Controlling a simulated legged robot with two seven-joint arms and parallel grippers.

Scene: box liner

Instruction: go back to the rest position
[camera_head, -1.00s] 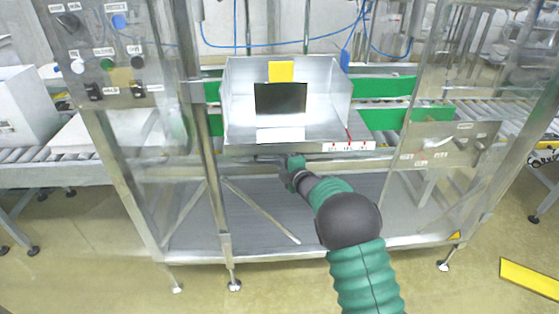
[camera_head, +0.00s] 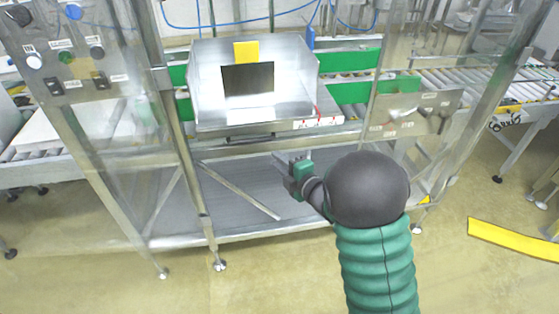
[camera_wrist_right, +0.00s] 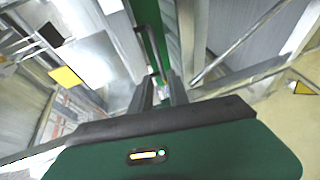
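My right gripper (camera_head: 286,161) comes in from below on a green and grey arm. It is in front of the box liner machine, below the front edge of its metal tray (camera_head: 255,121). In the right wrist view its two dark fingers (camera_wrist_right: 159,92) stand a little apart, with nothing held between them. The gripper looks clear of the tray. My left gripper is not in view.
The machine's metal frame posts (camera_head: 183,160) and lower shelf (camera_head: 240,215) lie close around the arm. A control panel (camera_head: 72,45) is at upper left. A roller conveyor (camera_head: 480,85) runs to the right. The floor in front is open, with a yellow strip (camera_head: 510,241) at right.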

